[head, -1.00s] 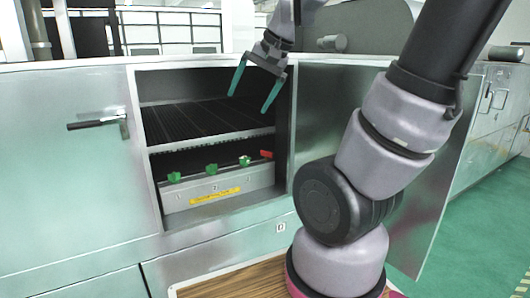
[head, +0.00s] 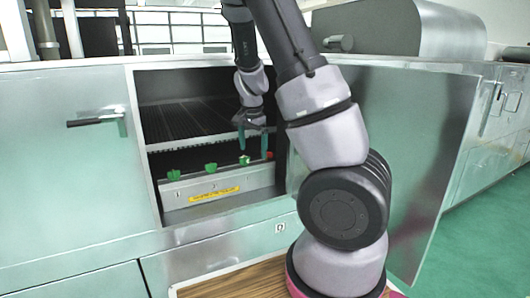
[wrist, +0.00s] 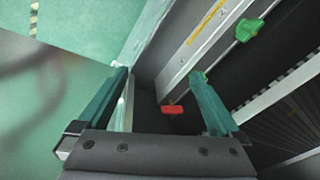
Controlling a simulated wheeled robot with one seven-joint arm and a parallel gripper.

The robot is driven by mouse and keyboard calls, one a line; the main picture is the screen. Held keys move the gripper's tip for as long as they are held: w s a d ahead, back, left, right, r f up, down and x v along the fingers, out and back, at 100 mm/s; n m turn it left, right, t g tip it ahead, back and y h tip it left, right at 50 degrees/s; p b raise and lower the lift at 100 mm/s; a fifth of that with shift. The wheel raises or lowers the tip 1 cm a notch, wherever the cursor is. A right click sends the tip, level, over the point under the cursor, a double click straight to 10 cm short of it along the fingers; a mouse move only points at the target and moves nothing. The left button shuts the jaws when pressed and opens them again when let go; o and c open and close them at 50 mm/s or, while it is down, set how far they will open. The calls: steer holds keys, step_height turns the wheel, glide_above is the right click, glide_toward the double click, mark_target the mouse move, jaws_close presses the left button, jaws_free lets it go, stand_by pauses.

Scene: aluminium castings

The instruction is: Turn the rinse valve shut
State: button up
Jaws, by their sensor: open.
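A valve with a red handle (head: 270,155) sits at the right end of a grey box inside the open cabinet. A row of green valve handles (head: 211,167) lies to its left. No readable mark tells me which is the rinse valve. My gripper (head: 253,150) is open and reaches down into the cabinet at the box's right end. In the wrist view the red handle (wrist: 172,109) shows between the spread fingers of my gripper (wrist: 160,74), apart from both. A green handle (wrist: 249,29) lies beyond the right finger; another is mostly hidden behind that fingertip.
The grey box (head: 188,199) carries a yellow label (head: 215,194). A dark slatted rack (head: 185,118) and its front rail lie above it. The open cabinet door (head: 400,150) stands to the right, behind my arm. The cabinet wall borders the opening closely.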

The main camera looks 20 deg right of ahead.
steer(key=w+d+t+h, duration=0.2)
steer(key=w+d+h, duration=0.2)
steer(key=w+h, duration=0.45)
steer(key=shift+y, duration=0.65)
steer(key=x, duration=0.7)
steer(key=w+x, duration=0.1)
steer(key=x, duration=0.3)
steer(key=shift+w+a+f, duration=0.15)
steer(key=shift+f, duration=0.15)
steer(key=shift+c, duration=0.3)
steer(key=c, duration=1.2)
steer(key=shift+w+a+m+g+h, duration=0.15)
steer(key=shift+m+g+h, duration=0.1)
steer(key=shift+m+g, duration=1)
steer(key=shift+w+d+m+g+h, duration=0.2)
steer(key=shift+m+g, duration=0.55)
steer(key=shift+m, duration=0.9)
steer(key=shift+c, duration=0.2)
steer(key=shift+s, duration=0.1)
